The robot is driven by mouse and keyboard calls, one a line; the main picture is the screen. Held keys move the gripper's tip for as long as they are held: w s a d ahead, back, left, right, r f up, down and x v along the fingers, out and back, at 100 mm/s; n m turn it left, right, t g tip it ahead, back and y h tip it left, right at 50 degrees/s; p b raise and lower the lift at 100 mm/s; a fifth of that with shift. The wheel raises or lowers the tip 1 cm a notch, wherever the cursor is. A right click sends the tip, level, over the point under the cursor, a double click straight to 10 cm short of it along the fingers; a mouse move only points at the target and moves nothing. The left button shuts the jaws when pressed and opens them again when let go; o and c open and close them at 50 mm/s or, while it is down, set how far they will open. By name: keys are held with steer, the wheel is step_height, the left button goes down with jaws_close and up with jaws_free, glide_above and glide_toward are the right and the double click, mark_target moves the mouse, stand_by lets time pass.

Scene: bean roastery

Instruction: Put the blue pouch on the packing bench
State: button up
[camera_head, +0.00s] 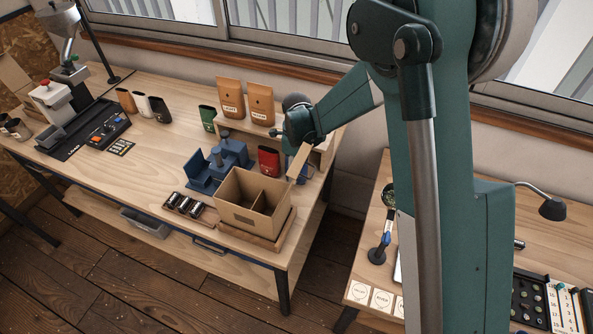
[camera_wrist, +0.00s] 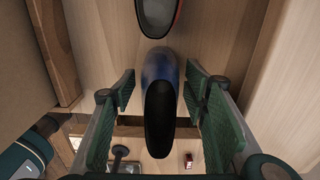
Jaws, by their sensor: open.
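The blue pouch (camera_wrist: 160,68) stands between the two green fingers of my gripper (camera_wrist: 160,95) in the wrist view, its dark open top facing the camera. The fingers are open, with a visible gap on each side of the pouch. In the head view my arm reaches down behind the cardboard box (camera_head: 232,208) on the wooden bench (camera_head: 175,250); my fingers and the blue pouch are hidden there. I cannot tell which of the two benches is the packing bench.
A red pouch (camera_head: 269,162) stands close by; a dark-topped pouch (camera_wrist: 158,15) is just ahead in the wrist view. A blue device (camera_head: 232,155), tan bags (camera_head: 231,97) on a shelf and a green pouch (camera_head: 207,118) are near. A second wooden bench (camera_head: 365,270) stands right.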

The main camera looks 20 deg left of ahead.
steer(key=shift+r, duration=0.15)
steer(key=shift+r, duration=6)
